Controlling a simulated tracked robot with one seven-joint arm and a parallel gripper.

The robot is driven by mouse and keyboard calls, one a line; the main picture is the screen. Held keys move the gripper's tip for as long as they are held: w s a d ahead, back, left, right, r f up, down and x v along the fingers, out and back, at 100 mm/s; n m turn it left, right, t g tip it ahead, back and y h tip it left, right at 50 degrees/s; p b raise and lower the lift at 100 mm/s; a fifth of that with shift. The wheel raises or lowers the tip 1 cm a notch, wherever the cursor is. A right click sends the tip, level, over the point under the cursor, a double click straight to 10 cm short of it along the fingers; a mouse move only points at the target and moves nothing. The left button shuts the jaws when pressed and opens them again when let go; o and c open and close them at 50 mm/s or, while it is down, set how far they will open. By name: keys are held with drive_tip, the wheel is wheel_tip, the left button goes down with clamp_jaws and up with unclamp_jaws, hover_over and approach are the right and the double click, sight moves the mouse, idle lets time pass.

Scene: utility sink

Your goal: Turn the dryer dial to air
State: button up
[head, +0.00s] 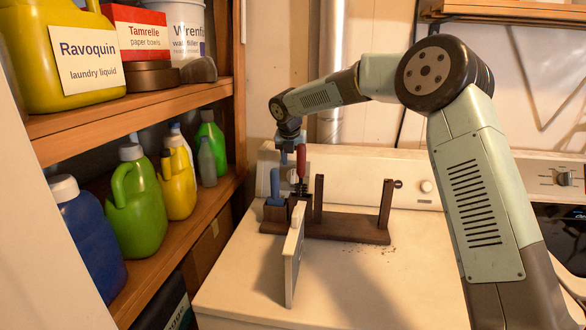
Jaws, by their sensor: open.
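A white appliance with a raised rear control panel (365,172) stands in front of me; I cannot read its markings. A round pale dial (426,187) sits on the panel's right part. Another pale round knob (293,176) is partly hidden behind my gripper and the tools at the left. A second appliance at the right edge has a dark-rimmed dial (565,178). Which dial has the air setting cannot be read. My gripper (291,157) points down at the panel's left part, near the left knob and a red-handled tool (302,159). It looks open and empty; contact cannot be told.
A dark wooden rack (345,231) with posts stands on the appliance top, holding a blue-handled tool (275,185). A thin white panel (293,256) stands upright before it. Shelves (190,225) with several bottles border the left. The front top is mostly clear.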

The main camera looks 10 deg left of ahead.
sight(293, 172)
drive_tip(key=shift+x, duration=2.05)
drive_tip(key=shift+s+f, duration=0.1)
clamp_jaws()
